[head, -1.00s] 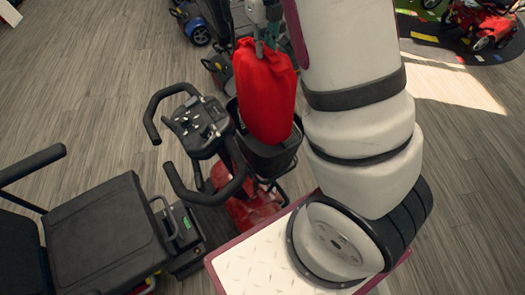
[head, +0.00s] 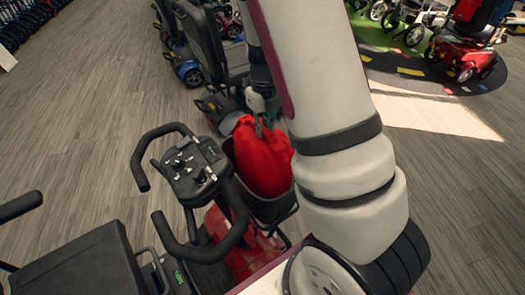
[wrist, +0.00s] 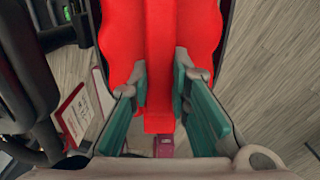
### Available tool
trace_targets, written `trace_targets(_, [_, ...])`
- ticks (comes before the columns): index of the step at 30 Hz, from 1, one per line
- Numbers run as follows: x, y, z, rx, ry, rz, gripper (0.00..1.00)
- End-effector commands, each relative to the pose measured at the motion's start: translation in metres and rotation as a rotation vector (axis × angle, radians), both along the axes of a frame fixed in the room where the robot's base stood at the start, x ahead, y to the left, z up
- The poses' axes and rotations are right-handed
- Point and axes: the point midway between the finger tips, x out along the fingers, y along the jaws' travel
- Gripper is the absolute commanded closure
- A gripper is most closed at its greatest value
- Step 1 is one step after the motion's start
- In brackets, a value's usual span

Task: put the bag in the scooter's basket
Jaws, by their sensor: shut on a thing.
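The red bag (head: 264,162) is a soft sack, pinched at its top by my gripper (head: 262,122). It sits within the opening of the scooter's dark basket (head: 273,208), and its lower end is hidden by the basket wall. I cannot tell whether it touches the basket floor. In the wrist view the bag (wrist: 161,40) fills the space between the teal fingers of my gripper (wrist: 160,82). The scooter's black tiller with its handlebar and control panel (head: 193,168) stands left of the basket, above red bodywork (head: 250,255).
A black seat (head: 85,270) is at the lower left. Other scooters (head: 200,55) stand behind the basket. A red scooter (head: 465,45) is at the far right on a dark mat. Wood-look floor is free at the left and right.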

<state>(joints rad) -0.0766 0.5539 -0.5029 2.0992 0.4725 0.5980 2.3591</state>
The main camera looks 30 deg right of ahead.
Motion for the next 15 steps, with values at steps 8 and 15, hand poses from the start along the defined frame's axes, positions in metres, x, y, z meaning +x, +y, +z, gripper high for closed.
trace_targets(8, [0.0,0.0,-0.022,0.0,-0.001,-0.001,1.0])
trace_targets(15, [0.0,0.0,-0.051,0.001,0.0,-0.001,1.0])
